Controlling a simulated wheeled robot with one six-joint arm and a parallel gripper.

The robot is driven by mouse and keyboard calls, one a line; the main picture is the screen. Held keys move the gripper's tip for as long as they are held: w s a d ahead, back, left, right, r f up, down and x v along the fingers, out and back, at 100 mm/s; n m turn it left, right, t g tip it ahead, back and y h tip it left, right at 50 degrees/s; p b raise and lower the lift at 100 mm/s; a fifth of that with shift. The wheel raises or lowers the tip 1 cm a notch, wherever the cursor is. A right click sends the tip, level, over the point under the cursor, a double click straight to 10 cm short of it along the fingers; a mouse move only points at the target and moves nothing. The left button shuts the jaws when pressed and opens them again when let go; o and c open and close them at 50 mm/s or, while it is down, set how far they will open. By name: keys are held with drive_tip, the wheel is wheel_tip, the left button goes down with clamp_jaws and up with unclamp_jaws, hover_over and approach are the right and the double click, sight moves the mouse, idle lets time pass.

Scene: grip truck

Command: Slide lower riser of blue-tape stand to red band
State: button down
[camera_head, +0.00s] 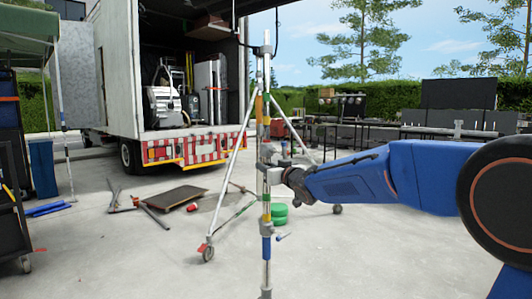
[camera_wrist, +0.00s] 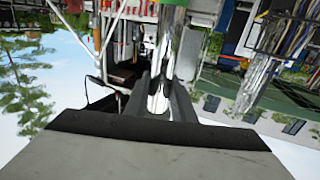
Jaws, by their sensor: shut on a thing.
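The blue-tape stand stands upright in the middle of the head view, its blue tape (camera_head: 266,248) low on the pole. I cannot make out for certain which mark is the red band. My gripper (camera_head: 284,173) reaches in from the right and is shut on the stand's riser at about mid-height. The wrist view shows the shiny riser (camera_wrist: 158,103) between my two dark fingers. The fingers and wrist hide part of the stand there.
A silver wheeled stand (camera_head: 228,170) spreads its legs just behind. Green rolls (camera_head: 279,213) sit on the concrete beside it. A flat dark dolly (camera_head: 176,198) and loose pipes lie left. The open truck (camera_head: 190,145) is behind; a dark cart (camera_head: 12,190) stands far left.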

sight(270, 152)
drive_tip(key=shift+r, duration=2.95)
drive_tip(key=c, duration=1.3)
unclamp_jaws()
drive_tip(key=shift+s, duration=0.1)
drive_tip(key=shift+f, duration=0.1)
